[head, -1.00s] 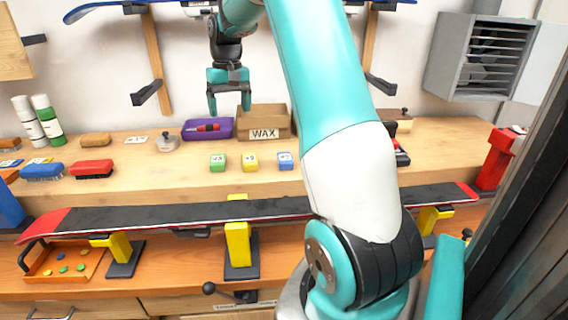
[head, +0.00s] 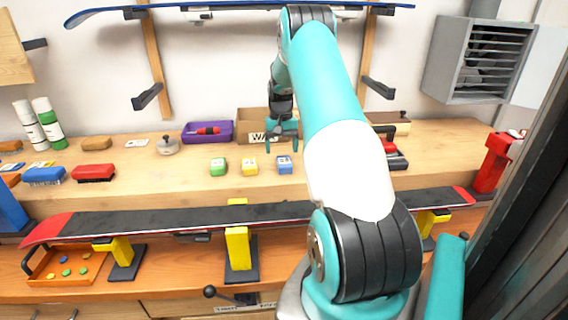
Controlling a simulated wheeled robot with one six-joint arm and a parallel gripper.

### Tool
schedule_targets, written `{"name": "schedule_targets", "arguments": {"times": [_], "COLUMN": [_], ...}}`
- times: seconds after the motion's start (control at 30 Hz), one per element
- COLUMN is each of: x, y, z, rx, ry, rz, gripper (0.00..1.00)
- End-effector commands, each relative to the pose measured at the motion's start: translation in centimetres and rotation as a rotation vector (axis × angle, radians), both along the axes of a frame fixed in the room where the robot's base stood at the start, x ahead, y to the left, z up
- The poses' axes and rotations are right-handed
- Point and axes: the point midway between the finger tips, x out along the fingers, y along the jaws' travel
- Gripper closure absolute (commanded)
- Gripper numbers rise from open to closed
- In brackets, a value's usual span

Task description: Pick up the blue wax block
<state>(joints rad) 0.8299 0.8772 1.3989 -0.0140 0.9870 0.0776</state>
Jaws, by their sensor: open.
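The blue wax block (head: 284,165) stands on the wooden bench top, at the right end of a short row with a yellow block (head: 249,166) and a green block (head: 218,167). My gripper (head: 282,146) is open and empty. Its fingers point down just above and behind the blue block in the picture, apart from it as far as I can see. The cardboard WAX box (head: 252,124) stands behind, partly hidden by my gripper and arm.
A purple tray (head: 208,132) with a red-handled tool lies left of the box. A black ski (head: 150,220) lies across yellow supports in front of the bench. Brushes (head: 93,172) are at left. The bench front around the blocks is clear.

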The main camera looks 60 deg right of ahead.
Motion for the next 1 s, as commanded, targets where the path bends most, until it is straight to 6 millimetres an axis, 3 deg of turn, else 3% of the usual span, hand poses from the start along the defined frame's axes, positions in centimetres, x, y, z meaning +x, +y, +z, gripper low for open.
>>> {"name": "schedule_targets", "arguments": {"times": [0.17,0.43,0.7,0.93,1.0], "x": [-0.4,-1.0,-1.0,-1.0,-1.0], "y": [-0.1,-0.1,-0.1,-0.1,-0.1], "z": [-1.2,-5.0,-5.5,-5.4,-5.4], "rx": [0.002,0.0,-0.001,-0.001,-0.001], "ry": [0.002,0.0,-0.001,-0.001,-0.001], "rz": [-0.002,0.0,0.0,0.0,0.0], "gripper": [0.21,0.21,0.21,0.73,0.76]}}
